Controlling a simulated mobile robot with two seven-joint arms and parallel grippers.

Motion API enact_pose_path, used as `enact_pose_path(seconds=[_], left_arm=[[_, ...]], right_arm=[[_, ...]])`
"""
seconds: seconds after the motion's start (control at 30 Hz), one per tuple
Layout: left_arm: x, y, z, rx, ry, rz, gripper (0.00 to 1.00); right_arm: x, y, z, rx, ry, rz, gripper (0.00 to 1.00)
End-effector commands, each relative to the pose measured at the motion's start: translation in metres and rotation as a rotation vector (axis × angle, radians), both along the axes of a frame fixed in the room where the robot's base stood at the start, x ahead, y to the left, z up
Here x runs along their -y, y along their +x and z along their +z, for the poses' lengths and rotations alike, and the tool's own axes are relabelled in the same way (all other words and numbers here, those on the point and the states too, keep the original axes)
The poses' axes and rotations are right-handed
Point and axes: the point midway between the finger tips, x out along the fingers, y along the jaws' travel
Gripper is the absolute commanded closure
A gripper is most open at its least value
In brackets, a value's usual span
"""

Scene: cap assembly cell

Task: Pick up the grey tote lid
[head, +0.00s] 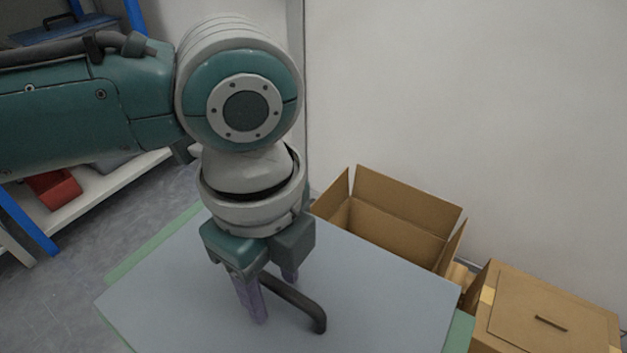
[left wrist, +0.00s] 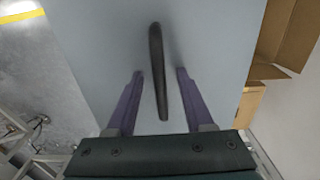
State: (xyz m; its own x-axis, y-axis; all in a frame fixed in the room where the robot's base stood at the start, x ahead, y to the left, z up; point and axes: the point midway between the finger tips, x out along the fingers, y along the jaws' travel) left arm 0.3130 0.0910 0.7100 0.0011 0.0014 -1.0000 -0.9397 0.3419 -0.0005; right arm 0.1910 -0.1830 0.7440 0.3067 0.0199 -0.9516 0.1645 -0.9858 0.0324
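The grey tote lid (head: 380,290) is a large flat panel with a dark bar handle (head: 308,310) on top. It lies flat over something green that shows past its edges. The lid (left wrist: 215,40) and handle (left wrist: 157,60) also show in the left wrist view. My left gripper (head: 276,301) points down at the lid with its purple fingers apart. In the left wrist view the fingers (left wrist: 160,72) stand on either side of the handle, with a gap on each side. The handle's rear part is hidden by a finger in the head view. My right gripper is not in view.
An open cardboard box (head: 400,215) stands behind the lid by the wall, and a closed one (head: 545,315) is at the right. A shelf (head: 100,185) with a red bin (head: 52,190) is at the left. Bare floor (head: 45,300) lies between shelf and lid.

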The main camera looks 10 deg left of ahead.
Motion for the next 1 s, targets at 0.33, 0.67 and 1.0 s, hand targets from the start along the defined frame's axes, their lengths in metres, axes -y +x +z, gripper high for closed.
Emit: enact_pose_path(seconds=[0.33, 0.67, 1.0], left_arm=[[0.0001, 0.0001, 0.0005, 0.0, 0.0, 0.0, 0.86], [0.0001, 0.0001, 0.0006, 0.0, 0.0, 0.0, 1.0], [0.0001, 0.0, 0.0006, 0.0, -0.001, 0.001, 1.0]], right_arm=[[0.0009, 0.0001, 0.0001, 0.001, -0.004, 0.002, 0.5], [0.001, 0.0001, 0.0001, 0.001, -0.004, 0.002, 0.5], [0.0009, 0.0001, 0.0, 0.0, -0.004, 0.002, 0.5]])
